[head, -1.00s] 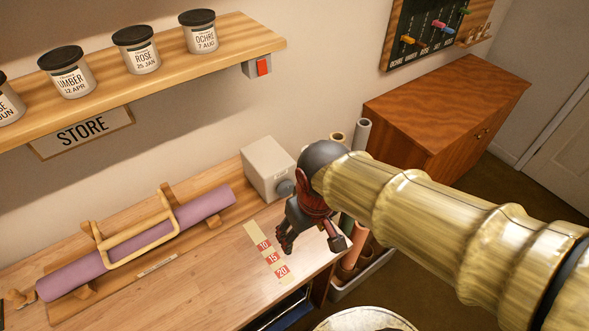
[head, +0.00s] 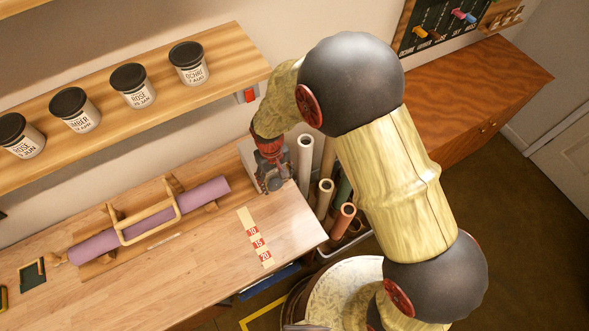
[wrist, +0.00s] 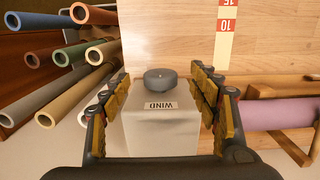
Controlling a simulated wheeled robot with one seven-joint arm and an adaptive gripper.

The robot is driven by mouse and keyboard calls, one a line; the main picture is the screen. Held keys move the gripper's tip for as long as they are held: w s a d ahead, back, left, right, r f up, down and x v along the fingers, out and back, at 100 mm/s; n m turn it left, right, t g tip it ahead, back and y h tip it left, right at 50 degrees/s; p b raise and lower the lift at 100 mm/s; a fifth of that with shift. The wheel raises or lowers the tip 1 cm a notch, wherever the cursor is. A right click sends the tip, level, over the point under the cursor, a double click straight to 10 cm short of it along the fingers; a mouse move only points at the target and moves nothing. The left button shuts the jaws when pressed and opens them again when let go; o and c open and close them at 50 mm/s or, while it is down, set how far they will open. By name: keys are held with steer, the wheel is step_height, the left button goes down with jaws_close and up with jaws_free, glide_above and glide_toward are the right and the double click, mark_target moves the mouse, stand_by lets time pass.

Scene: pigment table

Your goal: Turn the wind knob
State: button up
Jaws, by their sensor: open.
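The wind knob (wrist: 160,80) is a round dark grey knob on the front of a pale box (wrist: 160,132), whose "WIND" label reads upside down in the wrist view. My gripper (wrist: 158,74) is open, with one finger on each side of the knob and box in that view, and clear gaps between. I cannot tell how far the fingertips reach along the knob. In the head view, my gripper (head: 273,183) is at the box (head: 246,152) on the right end of the table, hiding the knob and most of the box's front.
A purple roll (head: 95,249) lies in a wooden holder left of the box. A numbered strip (head: 254,238) is on the table. Several upright tubes (head: 305,150) stand close right of my gripper. A shelf of jars (head: 190,62) with a red switch (head: 250,96) hangs above.

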mark_target(275, 182)
steer(key=shift+w+a+r, duration=0.1)
steer(key=shift+w+r, duration=0.1)
steer(key=shift+w, duration=0.75)
steer(key=shift+s+a+t, duration=0.15)
steer(key=shift+a+t, duration=0.05)
steer(key=shift+t, duration=0.1)
steer(key=f, duration=0.6)
steer(key=shift+s+a+f+p, duration=0.1)
steer(key=shift+a+f+p, duration=0.15)
steer(key=shift+p, duration=0.15)
steer(key=shift+d+f, duration=0.1)
steer(key=shift+f, duration=0.45)
steer(key=shift+c, duration=0.6)
steer(key=c, duration=1)
